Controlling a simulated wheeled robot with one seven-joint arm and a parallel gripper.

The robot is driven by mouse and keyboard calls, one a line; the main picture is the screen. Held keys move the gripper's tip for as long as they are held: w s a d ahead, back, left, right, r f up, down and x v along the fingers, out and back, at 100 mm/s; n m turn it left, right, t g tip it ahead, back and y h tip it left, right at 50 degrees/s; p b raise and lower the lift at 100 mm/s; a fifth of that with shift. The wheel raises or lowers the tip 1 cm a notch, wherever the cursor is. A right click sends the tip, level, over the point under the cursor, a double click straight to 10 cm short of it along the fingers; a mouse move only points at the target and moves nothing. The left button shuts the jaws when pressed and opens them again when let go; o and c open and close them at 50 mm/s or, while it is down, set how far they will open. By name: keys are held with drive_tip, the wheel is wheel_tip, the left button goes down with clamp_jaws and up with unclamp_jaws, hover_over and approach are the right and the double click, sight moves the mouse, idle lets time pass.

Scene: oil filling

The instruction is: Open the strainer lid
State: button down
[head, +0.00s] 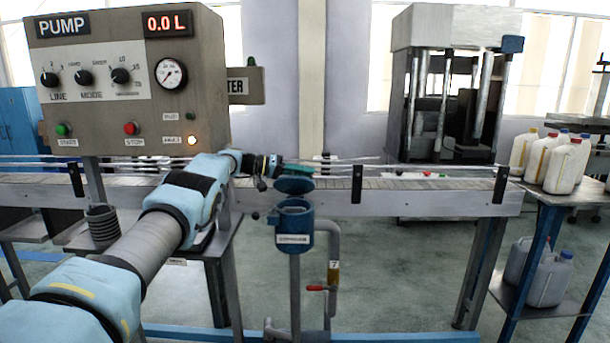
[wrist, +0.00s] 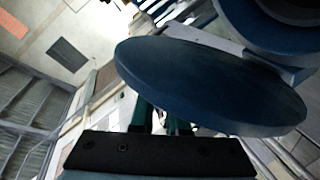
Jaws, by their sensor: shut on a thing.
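The strainer (head: 294,232) is a blue cylinder with a white label, standing on a grey pipe. Its round dark blue lid (head: 295,186) is raised above the body and tilted, with a gap between them. The lid also shows large in the wrist view (wrist: 210,85), with the strainer body (wrist: 285,22) at the upper right. My gripper (head: 300,171), with green fingers, is at the lid's upper edge. In the wrist view my gripper (wrist: 168,122) is shut at the lid's near edge; the lid hides the fingertips' exact contact.
A conveyor (head: 420,184) runs behind the strainer. The pump panel (head: 125,85) reads 0.0 L at the left. A pipe with a red-handled valve (head: 318,288) is beside the stand. Several jugs (head: 565,165) stand on a right-hand table.

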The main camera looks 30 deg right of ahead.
drive_tip(key=shift+r, duration=0.1)
idle(0.3)
drive_tip(key=c, duration=0.9)
unclamp_jaws()
drive_tip(key=shift+s, duration=0.1)
